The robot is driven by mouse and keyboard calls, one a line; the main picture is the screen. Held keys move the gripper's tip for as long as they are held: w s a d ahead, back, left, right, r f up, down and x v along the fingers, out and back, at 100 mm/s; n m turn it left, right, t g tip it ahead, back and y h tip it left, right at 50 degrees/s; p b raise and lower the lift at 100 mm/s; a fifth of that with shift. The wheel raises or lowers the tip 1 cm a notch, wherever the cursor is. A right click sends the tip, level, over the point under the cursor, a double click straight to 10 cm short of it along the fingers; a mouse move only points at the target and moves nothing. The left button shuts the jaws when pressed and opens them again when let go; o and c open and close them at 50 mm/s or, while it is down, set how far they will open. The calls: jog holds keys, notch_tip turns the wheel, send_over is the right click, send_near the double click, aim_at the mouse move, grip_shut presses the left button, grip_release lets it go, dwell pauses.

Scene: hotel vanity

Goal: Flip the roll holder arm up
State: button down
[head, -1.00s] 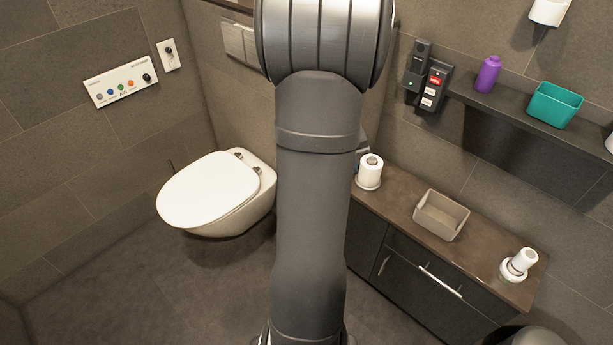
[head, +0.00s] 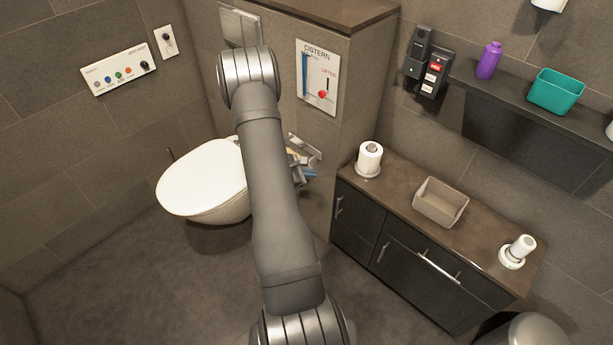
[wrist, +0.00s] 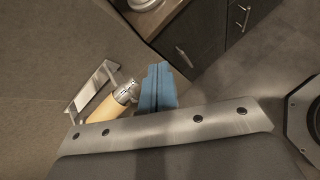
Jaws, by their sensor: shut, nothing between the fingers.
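The roll holder (wrist: 90,88) is on the wall to the left of my fingers in the wrist view. It has a pale metal plate, with a tan cylinder (wrist: 103,108) beside it that ends in a shiny metal piece. In the head view the holder's metal plate (head: 306,150) shows low on the wall between the toilet and the cabinet. My gripper (wrist: 157,72) has blue fingers closed together and empty, just right of the cylinder's metal end. I cannot tell whether they touch. In the head view my gripper (head: 308,174) is mostly hidden behind my arm.
The toilet (head: 200,185) is left of the holder. The dark cabinet (head: 358,215) stands to its right, bearing a paper roll (head: 370,157), a beige bin (head: 441,202) and a white item (head: 521,247). A cistern panel (head: 318,78) is on the wall above.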

jog(key=w+a+f+n+t, duration=0.1)
jog(key=a+f+n+t, duration=0.2)
jog(key=a+f+n, duration=0.4)
jog(key=shift+a+f+t+y, duration=0.3)
jog(key=shift+f+y, duration=0.1)
jog(key=shift+f, duration=0.5)
jog(key=shift+w+d, duration=0.1)
jog(key=shift+d, duration=0.05)
jog(key=x, duration=1)
jog(key=shift+w+d+r, duration=0.1)
jog(key=shift+w+r, duration=0.05)
jog(key=shift+r, duration=0.8)
jog(key=shift+w+d+r, duration=0.1)
jog(key=shift+r, duration=0.9)
jog(key=shift+r, duration=0.15)
